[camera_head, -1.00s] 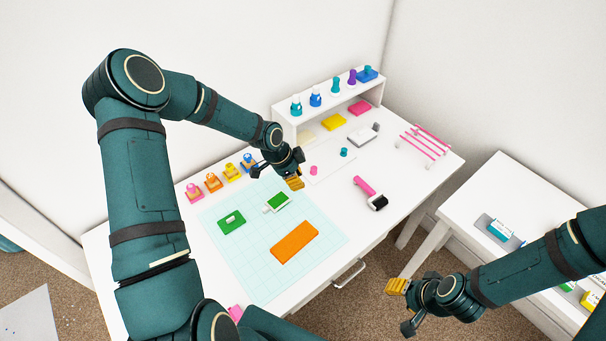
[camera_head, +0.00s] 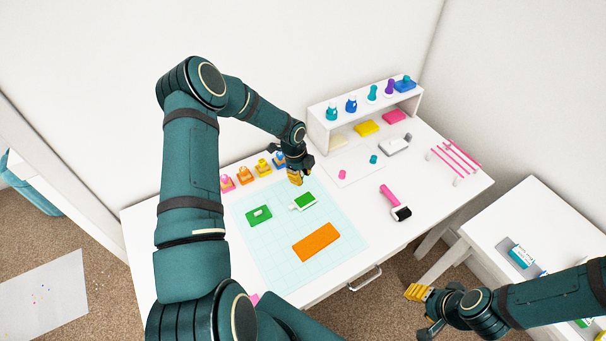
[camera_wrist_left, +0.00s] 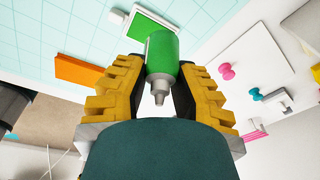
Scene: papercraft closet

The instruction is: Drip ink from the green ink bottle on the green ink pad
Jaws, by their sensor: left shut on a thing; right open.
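My left gripper (camera_head: 295,178) is shut on the green ink bottle (camera_wrist_left: 162,55), which shows between the yellow fingers in the left wrist view with its grey nozzle toward the bottom of the picture. The pad also shows in the left wrist view (camera_wrist_left: 139,28), partly behind the bottle. My right gripper (camera_head: 418,292) is open and empty, off the table's front right side.
Several small ink bottles (camera_head: 263,168) stand along the back edge. A shelf (camera_head: 322,133) and a pink-handled roller (camera_head: 390,197) are to the right.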

